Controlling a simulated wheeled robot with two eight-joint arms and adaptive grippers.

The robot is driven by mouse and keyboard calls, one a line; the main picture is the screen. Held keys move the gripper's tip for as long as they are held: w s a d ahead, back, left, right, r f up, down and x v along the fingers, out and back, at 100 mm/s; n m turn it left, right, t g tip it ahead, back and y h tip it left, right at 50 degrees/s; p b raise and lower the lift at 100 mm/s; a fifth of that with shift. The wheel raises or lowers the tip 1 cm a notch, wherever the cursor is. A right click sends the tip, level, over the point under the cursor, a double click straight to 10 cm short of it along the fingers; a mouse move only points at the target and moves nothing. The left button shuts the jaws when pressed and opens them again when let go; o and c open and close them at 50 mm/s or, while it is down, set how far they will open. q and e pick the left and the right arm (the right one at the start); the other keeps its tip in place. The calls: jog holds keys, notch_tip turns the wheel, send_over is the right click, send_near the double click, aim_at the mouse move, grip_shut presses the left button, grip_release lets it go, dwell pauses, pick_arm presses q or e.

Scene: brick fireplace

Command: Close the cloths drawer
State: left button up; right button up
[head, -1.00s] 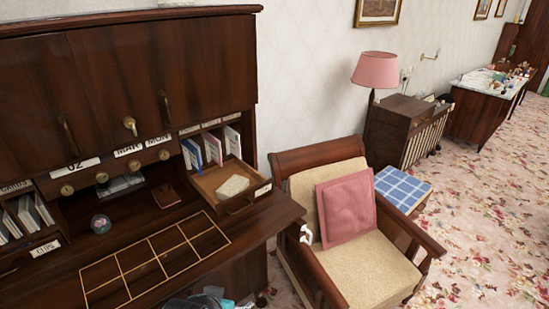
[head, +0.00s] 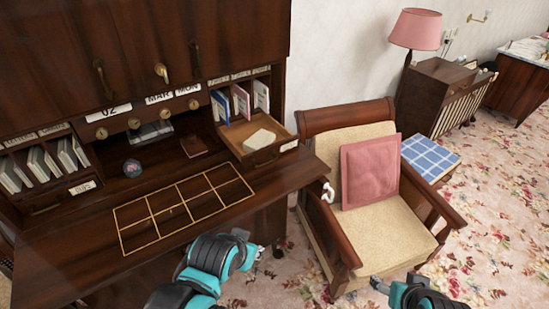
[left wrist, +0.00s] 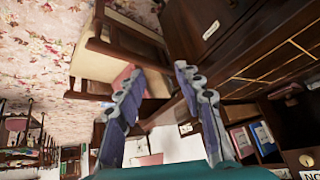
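The cloths drawer (head: 262,156) stands pulled out at the right end of the dark desk's shelf section. A pale folded cloth (head: 260,139) lies inside it; the small white front label is unreadable. In the left wrist view, which is turned upside down, a labelled drawer front (left wrist: 186,129) that appears to be this one shows between my fingers, some way off. My left gripper (left wrist: 160,105) has its fingers spread and empty. In the head view its arm is low in front of the desk, below the drawer. My right gripper (head: 378,285) is at the bottom edge, by the armchair, mostly cut off.
The desktop (head: 225,205) with a gold-lined grid lies left of and below the drawer. A wooden armchair (head: 385,235) with a pink cushion (head: 370,170) stands close to the right. Upright booklets (head: 240,102) stand above the drawer.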

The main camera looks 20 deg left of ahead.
pick_arm(q)
jog(key=w+m, duration=0.1)
jog(key=w+m+y, duration=0.1)
jog(key=m, duration=0.1)
jog(key=w+m, duration=0.1)
jog(key=shift+w+a+r+m+g+y, duration=0.25)
jog(key=shift+a+m+g+y, duration=0.05)
jog(key=shift+a+g, duration=0.1)
grip_shut()
jog(key=w+d+r+m+t+y+p, duration=0.1)
jog(key=w+d+r+m+t+y, duration=0.1)
jog(key=w+d+m+y, duration=0.5)
jog(key=w+d+r+m+t+y, duration=0.1)
jog(key=w+d+m+t+y, duration=0.15)
jog(key=w+m, duration=0.85)
jog(key=w+a+b, duration=0.1)
jog(key=w+a, duration=0.1)
jog(key=a, duration=0.1)
jog(key=w+a+f+m+b, duration=0.1)
jog(key=w+a, duration=0.2)
jog(key=w+a+f+m+b, duration=0.1)
jog(key=w+a, duration=0.1)
jog(key=a, duration=0.2)
jog(key=shift+w+f+g+y, duration=0.2)
jog(key=shift+f+g+y, duration=0.05)
jog(key=shift+y, duration=0.1)
